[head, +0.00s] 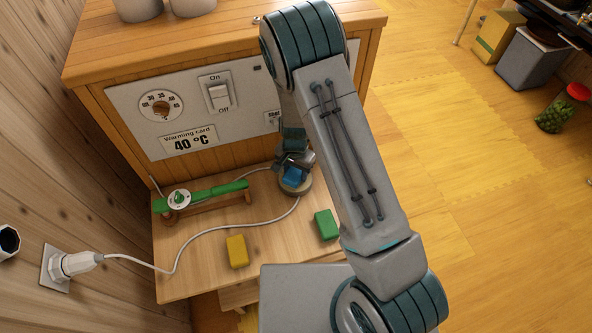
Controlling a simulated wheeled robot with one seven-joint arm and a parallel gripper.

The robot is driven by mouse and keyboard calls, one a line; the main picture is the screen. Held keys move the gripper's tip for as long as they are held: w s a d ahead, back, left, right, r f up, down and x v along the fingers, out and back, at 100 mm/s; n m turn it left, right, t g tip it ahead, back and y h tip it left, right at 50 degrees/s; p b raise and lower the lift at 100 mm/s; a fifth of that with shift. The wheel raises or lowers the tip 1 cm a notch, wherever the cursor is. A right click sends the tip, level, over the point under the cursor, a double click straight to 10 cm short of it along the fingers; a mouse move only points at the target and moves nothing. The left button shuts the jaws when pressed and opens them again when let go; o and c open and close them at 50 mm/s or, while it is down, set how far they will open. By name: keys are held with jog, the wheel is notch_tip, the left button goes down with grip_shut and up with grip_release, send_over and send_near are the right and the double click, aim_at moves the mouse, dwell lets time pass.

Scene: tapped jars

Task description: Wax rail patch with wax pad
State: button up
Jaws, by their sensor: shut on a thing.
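My gripper (292,168) is at the back right of the low wooden bench, partly hidden by my own arm. It is shut on a small blue block (295,175), which sits over or in a round, pale dish (299,188); I cannot tell whether they touch. A yellow block (237,251) and a green block (327,224) lie on the bench. I cannot tell which block is the wax pad. A green bar (226,190) with a white, dial-like disc (179,199) lies across a wooden stand at the left. The rail patch cannot be made out for certain.
A white cord runs across the bench from a wall plug (77,263) to the dish. A wooden cabinet with a control panel (151,105) rises behind, showing an On/Off switch (218,96) and a 40 °C card (190,142).

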aim_at(295, 171)
jog(key=shift+s, duration=0.1)
jog(key=shift+r+p, duration=2.35)
jog(key=shift+r, duration=1.1)
